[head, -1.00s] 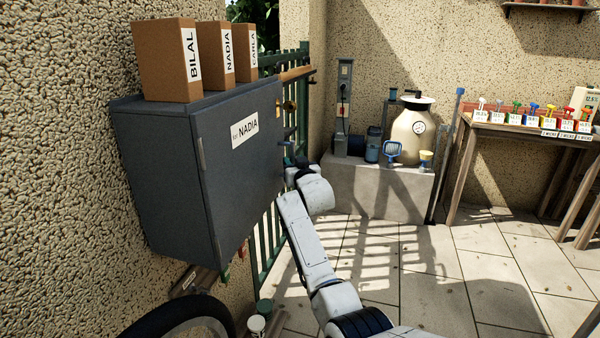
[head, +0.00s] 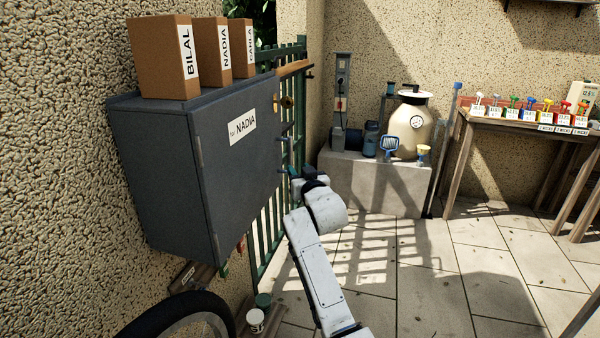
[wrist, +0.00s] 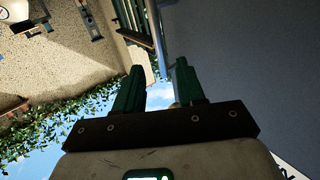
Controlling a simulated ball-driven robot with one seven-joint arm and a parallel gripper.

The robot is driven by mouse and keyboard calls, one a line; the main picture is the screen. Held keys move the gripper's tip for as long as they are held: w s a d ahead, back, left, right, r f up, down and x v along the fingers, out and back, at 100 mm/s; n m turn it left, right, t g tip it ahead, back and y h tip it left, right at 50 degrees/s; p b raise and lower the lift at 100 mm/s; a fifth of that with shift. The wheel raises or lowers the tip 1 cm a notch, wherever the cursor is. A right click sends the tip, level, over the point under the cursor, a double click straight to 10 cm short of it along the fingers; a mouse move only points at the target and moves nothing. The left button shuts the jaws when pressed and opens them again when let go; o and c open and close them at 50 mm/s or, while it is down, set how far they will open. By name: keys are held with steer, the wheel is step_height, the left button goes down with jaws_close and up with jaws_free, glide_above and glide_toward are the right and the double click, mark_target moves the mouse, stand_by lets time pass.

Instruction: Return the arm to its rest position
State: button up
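My gripper (head: 295,178) is at the end of my white arm, just right of the dark grey wall cabinet (head: 235,165). In the wrist view my gripper (wrist: 160,85) has its two green fingers spread apart, with sky and a green fence between them and nothing held. The cabinet door looks shut and carries a label (head: 242,126) reading "for NADIA". The cabinet's grey face also fills the right of the wrist view (wrist: 250,60), close to the fingers. I cannot tell whether any finger touches it.
Three cardboard boxes (head: 164,60) stand on the cabinet. A green gate (head: 266,225) is behind it, and a bicycle wheel (head: 180,312) is below. A concrete block (head: 355,182) holds a sprayer tank. A wooden table (head: 490,125) stands right. The paved floor (head: 450,260) between is largely open.

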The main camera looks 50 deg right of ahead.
stand_by(0.3)
steer(key=s+a+f+n+g+y+p, duration=0.1)
steer(key=s+a+f+g+y, duration=0.3)
steer(key=a+f, duration=0.5)
steer(key=s+a+f+n+g+y+p, duration=0.1)
steer(key=s+a+f+n+y+p, duration=0.1)
steer(key=s+a+f, duration=0.65)
steer(key=s+a+f+n+g+y+p, duration=0.1)
steer(key=s+a+g, duration=0.3)
steer(key=s+a, duration=0.4)
steer(key=s+a+f+n+g+y+p, duration=0.1)
steer(key=s+a+f+n+g+y, duration=0.1)
steer(key=s+a, duration=0.7)
steer(key=s+f+g+y, duration=0.1)
steer(key=s+f+g, duration=0.1)
steer(key=s, duration=0.5)
steer(key=shift+s+f+n+g, duration=0.25)
steer(key=shift+f+n+g, duration=0.05)
steer(key=shift+n, duration=0.1)
steer(key=shift+c, duration=0.5)
